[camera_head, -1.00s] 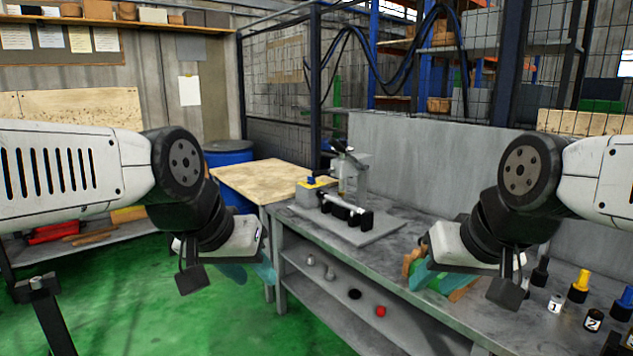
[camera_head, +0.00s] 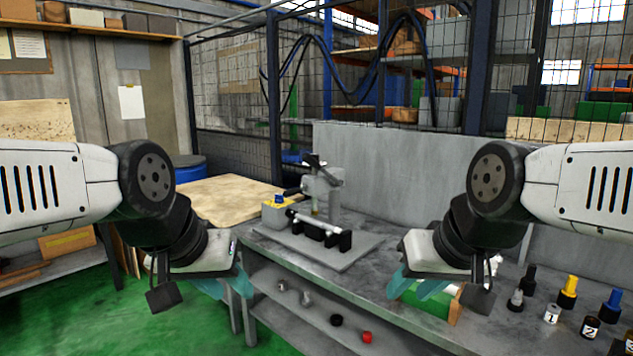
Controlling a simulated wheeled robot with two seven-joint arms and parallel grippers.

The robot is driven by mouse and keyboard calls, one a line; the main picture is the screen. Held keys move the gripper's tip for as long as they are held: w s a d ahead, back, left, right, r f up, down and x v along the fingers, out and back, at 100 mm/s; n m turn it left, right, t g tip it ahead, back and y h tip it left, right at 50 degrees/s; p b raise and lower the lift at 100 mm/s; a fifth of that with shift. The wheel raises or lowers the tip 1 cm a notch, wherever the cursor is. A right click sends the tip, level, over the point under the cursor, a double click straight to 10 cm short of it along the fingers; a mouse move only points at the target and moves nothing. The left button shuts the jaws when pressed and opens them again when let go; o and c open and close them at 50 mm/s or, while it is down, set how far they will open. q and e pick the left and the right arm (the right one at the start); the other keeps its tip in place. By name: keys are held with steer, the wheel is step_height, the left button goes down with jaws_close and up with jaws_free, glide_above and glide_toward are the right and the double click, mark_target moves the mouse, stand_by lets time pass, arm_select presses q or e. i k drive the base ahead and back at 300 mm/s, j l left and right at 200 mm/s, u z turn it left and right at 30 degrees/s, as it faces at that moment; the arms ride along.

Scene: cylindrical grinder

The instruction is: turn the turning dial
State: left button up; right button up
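The small cylindrical grinder (camera_head: 322,190) stands on a grey plate on the metal bench, in the middle of the head view. A grey and yellow box (camera_head: 275,213) at its left end carries a small blue knob (camera_head: 279,199), which looks like the turning dial; it is too small to read its angle. My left gripper (camera_head: 226,287), with teal fingers, hangs left of the bench's front edge, apart from the grinder. My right gripper (camera_head: 418,289) hangs over the front of the bench, right of the grinder. Both look open and empty, with nothing between their fingers.
A green and wooden object (camera_head: 447,303) lies behind my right gripper on the bench. Several bottles, one with a yellow cap (camera_head: 568,290), stand at the right. A lower shelf (camera_head: 310,312) holds small parts. A wooden tabletop (camera_head: 225,197) adjoins at the left.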

mark_target(279, 199)
steer(key=i+j+z, duration=0.1)
steer(key=j, duration=0.25)
steer(key=i+j+z, duration=0.1)
steer(key=i+j, duration=0.25)
steer(key=i+j+z, duration=0.1)
steer(key=j, duration=0.25)
steer(key=i+j+z, duration=0.15)
steer(key=j, duration=0.25)
steer(key=i+j+z, duration=0.1)
steer(key=i+j, duration=0.2)
steer(key=i+j+z, duration=0.1)
steer(key=j, duration=0.4)
steer(key=i+j+z, duration=0.1)
steer(key=j, duration=0.35)
steer(key=i+j+z, duration=0.1)
steer(key=j, duration=0.35)
steer(key=i+j, duration=0.25)
steer(key=j, duration=0.15)
steer(key=i+j, duration=0.2)
steer(key=j, duration=0.2)
steer(key=i+j, duration=0.25)
steer(key=j, duration=0.15)
